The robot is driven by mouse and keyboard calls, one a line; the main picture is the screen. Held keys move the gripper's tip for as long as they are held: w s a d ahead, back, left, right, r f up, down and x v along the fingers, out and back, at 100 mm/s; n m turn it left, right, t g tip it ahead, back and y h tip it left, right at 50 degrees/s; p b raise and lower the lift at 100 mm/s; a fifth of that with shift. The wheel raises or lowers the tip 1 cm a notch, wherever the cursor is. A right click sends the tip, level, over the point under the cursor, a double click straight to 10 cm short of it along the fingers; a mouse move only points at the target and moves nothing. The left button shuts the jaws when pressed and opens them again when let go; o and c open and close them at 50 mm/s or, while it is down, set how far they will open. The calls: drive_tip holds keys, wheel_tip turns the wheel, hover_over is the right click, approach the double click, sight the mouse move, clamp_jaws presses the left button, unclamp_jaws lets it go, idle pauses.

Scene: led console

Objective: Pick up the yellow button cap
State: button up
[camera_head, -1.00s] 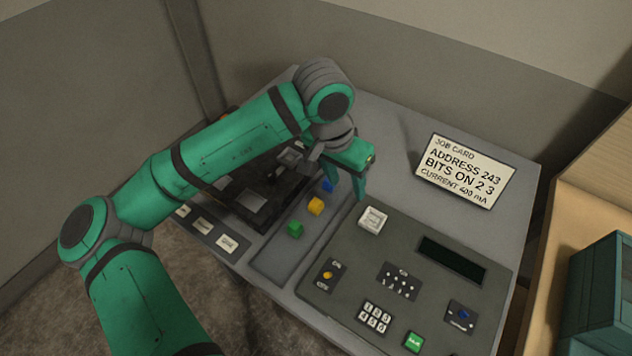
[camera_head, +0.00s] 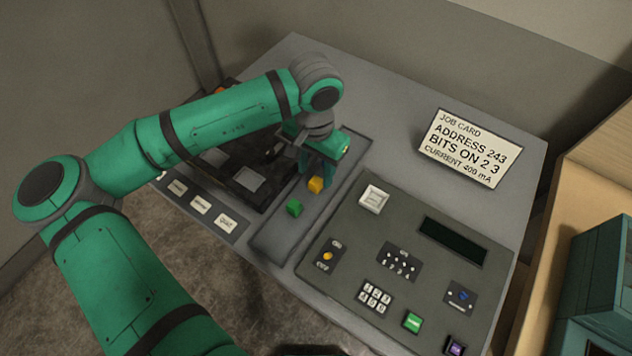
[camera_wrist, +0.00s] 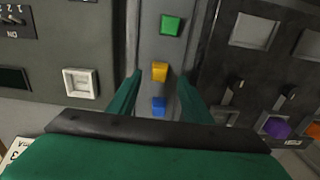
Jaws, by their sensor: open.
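The yellow button cap (camera_head: 316,184) lies in the long grey tray (camera_head: 283,241), between the green cap (camera_head: 295,207) and the blue cap. In the wrist view the yellow cap (camera_wrist: 160,71) shows just beyond my fingertips, close to midway between them. The blue cap (camera_wrist: 159,106) is nearer, between my two fingers. The green cap (camera_wrist: 171,25) is farther off. My gripper (camera_wrist: 160,88) is open and empty, pointing down over the tray; it also shows in the head view (camera_head: 318,178), where it hides the blue cap. I cannot tell the exact fingertip height.
A dark panel (camera_head: 249,180) with switches lies left of the tray. Right of it is a control panel (camera_head: 340,221) with a white square button (camera_head: 374,198), a dark display (camera_head: 452,240) and several controls. A job card (camera_head: 470,148) stands at the back right.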

sight(316, 180)
drive_tip(key=shift+f, duration=1.65)
drive_tip(key=c, duration=1.1)
drive_tip(key=shift+c, duration=0.2)
drive_tip(key=shift+r, duration=0.1)
